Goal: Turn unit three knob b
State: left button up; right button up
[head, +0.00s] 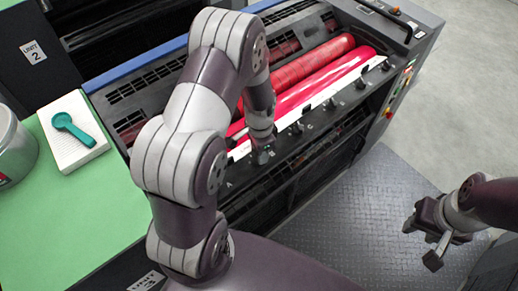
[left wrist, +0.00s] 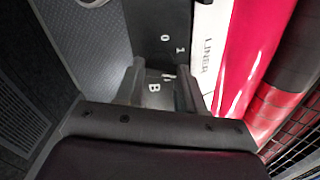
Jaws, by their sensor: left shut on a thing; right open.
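A printing unit with red rollers (head: 318,62) fills the middle of the head view. A row of small dark knobs (head: 297,127) runs along its front rail, with the letter A low at the left end. My left gripper (head: 263,152) is down at this rail, just right of the A. In the left wrist view my left gripper (left wrist: 160,80) is shut around knob B, with the letter B (left wrist: 153,87) between its fingers. The knob itself is mostly hidden. My right gripper (head: 420,243) is open and empty above the floor at the right.
A green table (head: 95,215) at left holds a white pad (head: 58,150) with a teal tool (head: 73,129) and a metal can (head: 14,150). Metal floor plates (head: 350,215) lie clear in front.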

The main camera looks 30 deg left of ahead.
pick_arm(q)
jog(key=shift+w+m, duration=0.15)
jog(key=shift+m, duration=0.65)
jog(key=o, duration=1)
jog(key=shift+o, duration=0.2)
jog(key=shift+d, duration=0.1)
notch_tip(320, 180, up, 13)
jog(key=b, duration=0.2)
jog(key=shift+f, duration=0.15)
